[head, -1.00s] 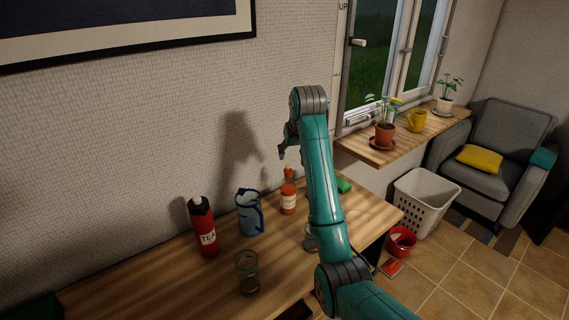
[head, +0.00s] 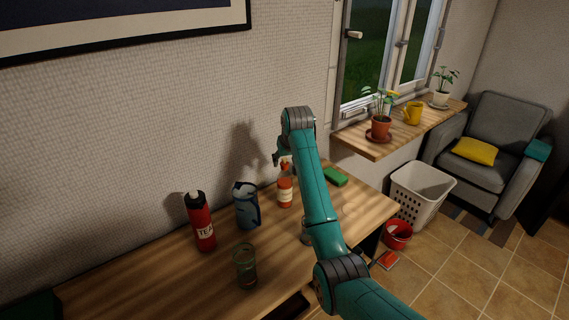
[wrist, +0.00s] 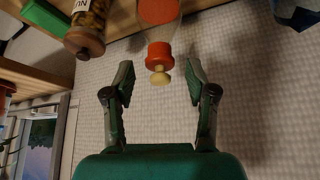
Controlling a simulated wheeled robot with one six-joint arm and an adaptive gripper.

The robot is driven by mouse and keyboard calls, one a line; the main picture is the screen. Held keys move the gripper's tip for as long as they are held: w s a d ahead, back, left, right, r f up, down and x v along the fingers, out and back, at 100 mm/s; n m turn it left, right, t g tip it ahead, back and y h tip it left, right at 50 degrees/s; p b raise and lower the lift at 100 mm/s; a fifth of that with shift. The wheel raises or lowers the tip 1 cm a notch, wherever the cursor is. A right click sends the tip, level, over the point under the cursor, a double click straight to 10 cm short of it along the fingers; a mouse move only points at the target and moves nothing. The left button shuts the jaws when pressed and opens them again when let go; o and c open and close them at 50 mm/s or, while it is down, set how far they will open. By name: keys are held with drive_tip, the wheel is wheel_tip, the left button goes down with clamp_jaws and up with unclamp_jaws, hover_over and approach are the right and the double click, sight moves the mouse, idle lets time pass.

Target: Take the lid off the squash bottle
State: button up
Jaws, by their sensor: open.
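The squash bottle (head: 285,194) stands upright on the wooden table, with an orange body and a pale label. Its orange lid (wrist: 159,56) has a cream knob (wrist: 160,78) on the end. In the wrist view the lid is seen upside down, centred ahead of my gripper (wrist: 160,84). The open fingers lie on either side of the knob, with a gap at each side. In the head view my gripper (head: 281,160) is at the height of the bottle's top, and partly covers it.
A blue jug (head: 246,208) and a red tea flask (head: 200,222) stand left of the bottle. A green glass (head: 245,266) is nearer the front. A green block (head: 335,177) lies to the right. A brown-lidded nut jar (wrist: 86,42) stands near the bottle. The wall is close behind.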

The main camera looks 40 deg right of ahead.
drive_tip(key=c, duration=0.8)
drive_tip(key=shift+c, duration=0.2)
